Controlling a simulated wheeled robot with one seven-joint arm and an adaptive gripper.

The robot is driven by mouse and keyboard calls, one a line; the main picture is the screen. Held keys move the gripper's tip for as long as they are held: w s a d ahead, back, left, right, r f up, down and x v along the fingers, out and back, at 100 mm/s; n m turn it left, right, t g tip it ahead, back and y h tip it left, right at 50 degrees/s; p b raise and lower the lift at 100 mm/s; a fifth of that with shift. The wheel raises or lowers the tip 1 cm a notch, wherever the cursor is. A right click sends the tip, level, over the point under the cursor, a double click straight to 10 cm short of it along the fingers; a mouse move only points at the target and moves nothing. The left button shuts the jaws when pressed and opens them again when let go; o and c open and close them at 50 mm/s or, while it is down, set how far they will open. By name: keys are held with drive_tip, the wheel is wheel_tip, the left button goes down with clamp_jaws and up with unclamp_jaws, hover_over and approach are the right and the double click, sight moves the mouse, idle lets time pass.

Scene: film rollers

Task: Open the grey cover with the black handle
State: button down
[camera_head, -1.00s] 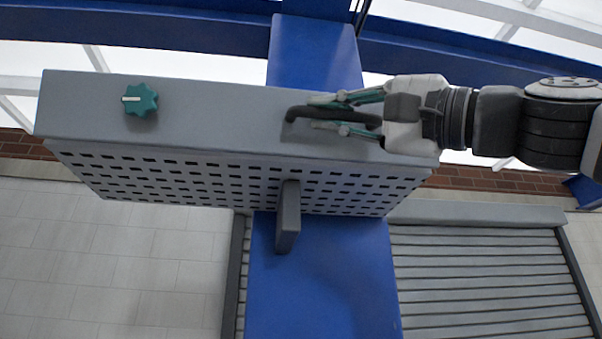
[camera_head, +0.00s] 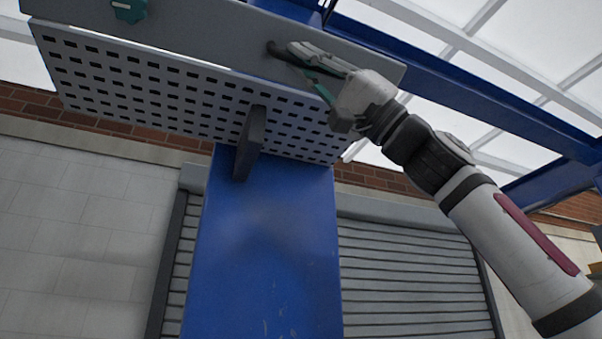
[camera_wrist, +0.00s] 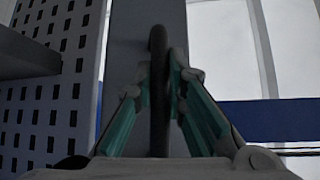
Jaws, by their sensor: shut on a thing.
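The grey cover (camera_head: 205,32) is the plain face at the top of the head view, above a perforated panel. Its black handle (camera_head: 277,50) sits near the right end of that face. My gripper (camera_head: 312,62) is shut on the handle, with its fingers on either side of it; only the handle's left end shows clear of them there. In the wrist view the dark handle (camera_wrist: 158,90) runs lengthwise between the two green-sided fingers (camera_wrist: 165,75), in front of the grey cover face (camera_wrist: 128,55).
A green knob (camera_head: 129,9) is on the left of the cover. A blue post (camera_head: 265,250) stands behind. A slatted shutter (camera_head: 410,275) is at the lower right, with pale wall at left.

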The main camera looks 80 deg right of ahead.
drive_tip(key=shift+w+d+f+n+g+y+b, duration=0.15)
drive_tip(key=shift+f+n+g+y+b, duration=0.45)
drive_tip(key=shift+n+y, duration=0.85)
drive_tip(key=shift+w+d+f+n+g+y+b, duration=0.15)
drive_tip(key=shift+n+g+y+b, duration=0.3)
drive_tip(key=shift+n+g+y, duration=0.95)
drive_tip(key=shift+w+d+f+n+g+y+b, duration=0.1)
drive_tip(key=shift+d+f+n+g+y+b, duration=0.25)
drive_tip(key=shift+n+y, duration=1.05)
drive_tip(key=shift+a+f+n+g+h, duration=0.2)
drive_tip(key=shift+n+h, duration=0.25)
drive_tip(key=shift+n, duration=0.3)
drive_tip(key=shift+r, duration=0.1)
drive_tip(key=c, duration=1.6)
unclamp_jaws()
drive_tip(key=v, duration=1.2)
drive_tip(key=shift+c, duration=0.3)
